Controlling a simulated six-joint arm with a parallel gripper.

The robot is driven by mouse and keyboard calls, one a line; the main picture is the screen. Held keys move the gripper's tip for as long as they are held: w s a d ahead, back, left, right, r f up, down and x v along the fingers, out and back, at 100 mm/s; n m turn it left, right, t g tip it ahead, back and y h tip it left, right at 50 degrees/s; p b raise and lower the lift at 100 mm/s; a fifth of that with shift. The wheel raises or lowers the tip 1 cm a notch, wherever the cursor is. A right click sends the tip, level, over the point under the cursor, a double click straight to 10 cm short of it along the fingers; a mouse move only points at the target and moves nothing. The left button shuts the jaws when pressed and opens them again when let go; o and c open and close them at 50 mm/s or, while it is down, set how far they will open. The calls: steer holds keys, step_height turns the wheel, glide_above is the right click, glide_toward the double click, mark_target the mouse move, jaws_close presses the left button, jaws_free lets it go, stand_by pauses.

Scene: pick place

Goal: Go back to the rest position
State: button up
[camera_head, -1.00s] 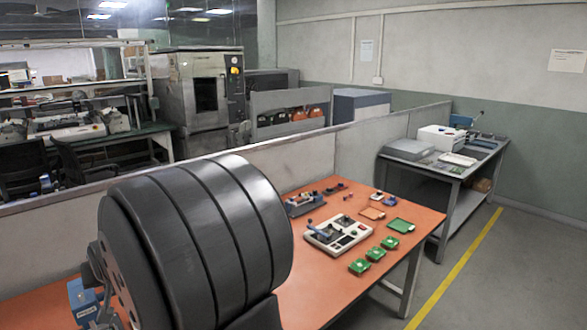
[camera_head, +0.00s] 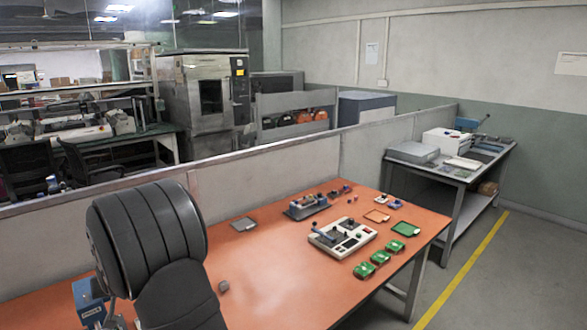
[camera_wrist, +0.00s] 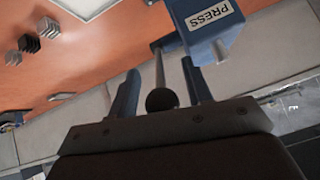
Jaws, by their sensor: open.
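My gripper (camera_wrist: 159,72) is open and empty in the wrist view, its two blue-grey fingers spread. A black ball knob (camera_wrist: 161,100) on a thin metal rod shows between the fingers, with visible gaps on both sides. Whether it is level with the fingertips or beyond them I cannot tell. The rod leads to a blue press (camera_wrist: 205,22) labelled PRESS. The press (camera_head: 88,300) also stands at the lower left of the head view, beside my dark arm. My fingers cannot be made out in the head view.
A low partition (camera_head: 250,180) runs behind. The table's middle is mostly clear.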

steer(key=shift+w+a+f, duration=0.15)
steer(key=shift+f, duration=0.05)
stand_by(0.3)
steer(key=v, duration=1.7)
steer(key=x, duration=1.7)
step_height(320, 180, down, 7)
steer(key=s+d+t+y, duration=0.1)
steer(key=t+y, duration=0.3)
steer(key=shift+s+d, duration=0.35)
steer(key=shift+f+y, duration=0.1)
steer(key=shift+y, duration=0.2)
